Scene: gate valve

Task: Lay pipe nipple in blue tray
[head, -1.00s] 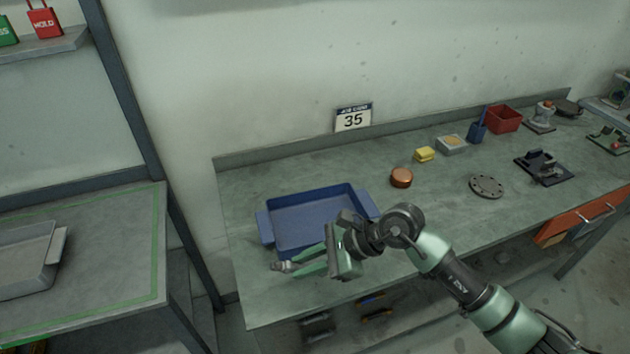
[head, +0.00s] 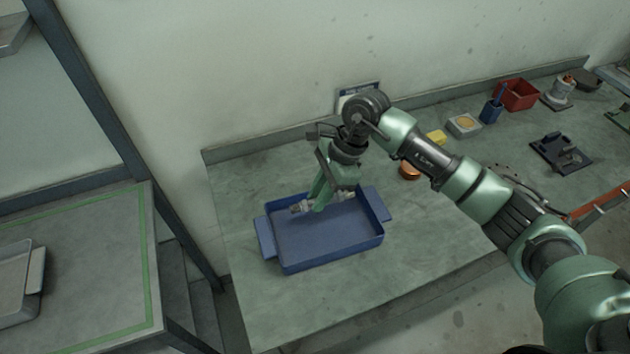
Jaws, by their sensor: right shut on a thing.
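The blue tray (head: 330,251) lies on the grey-green workbench, with a flat handle on its left and right ends. My right gripper (head: 318,206) points down over the back part of the tray. It is shut on the pipe nipple (head: 300,207), a small grey metal piece that sticks out to the left of the fingers. Part of the nipple is hidden by the fingers. I cannot tell whether it touches the tray floor. The rest of the tray is empty. My left gripper is not in view.
A copper-coloured round piece (head: 409,171), a yellow block (head: 436,137) and a red bin (head: 517,94) stand to the right on the bench. The bench in front of the tray is clear. Another table (head: 90,290) with a grey tray (head: 22,285) is at left.

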